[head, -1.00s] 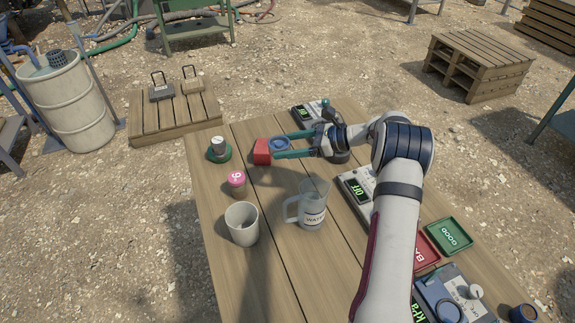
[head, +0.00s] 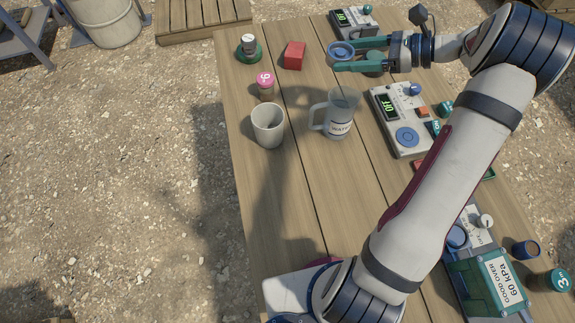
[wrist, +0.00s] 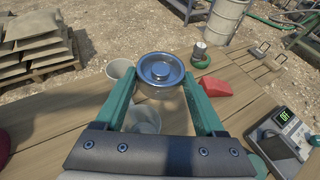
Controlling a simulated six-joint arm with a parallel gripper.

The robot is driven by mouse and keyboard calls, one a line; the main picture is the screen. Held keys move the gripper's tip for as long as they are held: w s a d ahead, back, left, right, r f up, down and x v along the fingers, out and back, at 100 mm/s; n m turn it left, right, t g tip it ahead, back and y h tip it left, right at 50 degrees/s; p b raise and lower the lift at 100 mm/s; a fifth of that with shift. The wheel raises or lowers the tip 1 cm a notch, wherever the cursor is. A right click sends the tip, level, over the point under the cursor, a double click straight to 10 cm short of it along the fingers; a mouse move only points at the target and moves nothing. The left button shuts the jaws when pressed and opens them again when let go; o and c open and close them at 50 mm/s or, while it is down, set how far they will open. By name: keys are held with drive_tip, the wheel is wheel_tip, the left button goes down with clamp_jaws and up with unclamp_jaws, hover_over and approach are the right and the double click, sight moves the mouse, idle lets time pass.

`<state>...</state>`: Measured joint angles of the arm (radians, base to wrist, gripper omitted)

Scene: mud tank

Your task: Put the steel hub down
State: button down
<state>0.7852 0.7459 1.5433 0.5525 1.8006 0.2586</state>
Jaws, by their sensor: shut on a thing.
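I cannot tell how high the hub's underside is above the table. A red block (head: 294,56) lies to the left of the hub, apart from it; it also shows in the wrist view (wrist: 215,87).
A clear jug (head: 340,118), a white cup (head: 268,125), a pink-topped jar (head: 265,85) and a can on a green ring (head: 249,48) stand nearby. Meters with OFF displays stand behind (head: 352,18) and to the right (head: 400,118). The table's left front (head: 265,220) is bare.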

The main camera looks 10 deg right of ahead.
drive_tip(key=s+a+r+n+g+y, duration=0.1)
drive_tip(key=s+a, duration=0.1)
drive_tip(key=s, duration=0.8)
drive_tip(key=s+a+n+g, duration=0.1)
drive_tip(key=s+a, duration=0.1)
drive_tip(key=s, duration=0.8)
hover_over(296, 178)
wheel_tip(296, 178, down, 19)
drive_tip(key=shift+r, duration=0.15)
drive_tip(key=shift+f, duration=2)
drive_tip(key=shift+f, duration=0.15)
unclamp_jaws()
